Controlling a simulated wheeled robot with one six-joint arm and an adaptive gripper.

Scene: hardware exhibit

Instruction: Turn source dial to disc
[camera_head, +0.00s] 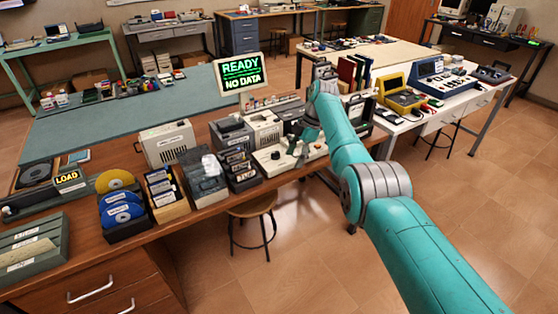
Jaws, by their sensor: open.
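A low cream-coloured unit (272,168) sits at the front edge of the wooden bench, below the end of my arm. It has small dark parts on top; the source dial is too small to pick out, and its setting cannot be read. My gripper (299,148) points down over the right part of this unit, very close to its top. It is open, and I cannot tell whether it touches anything. My teal arm hides part of the bench behind and right of it.
Left of the cream unit stand racks of cartridges (238,168), a disc rack (122,213) with yellow and blue discs, and a "LOAD" unit (70,180). Grey and beige boxes (265,130) stand close behind it. A stool (252,208) is below the bench edge. Open floor lies right.

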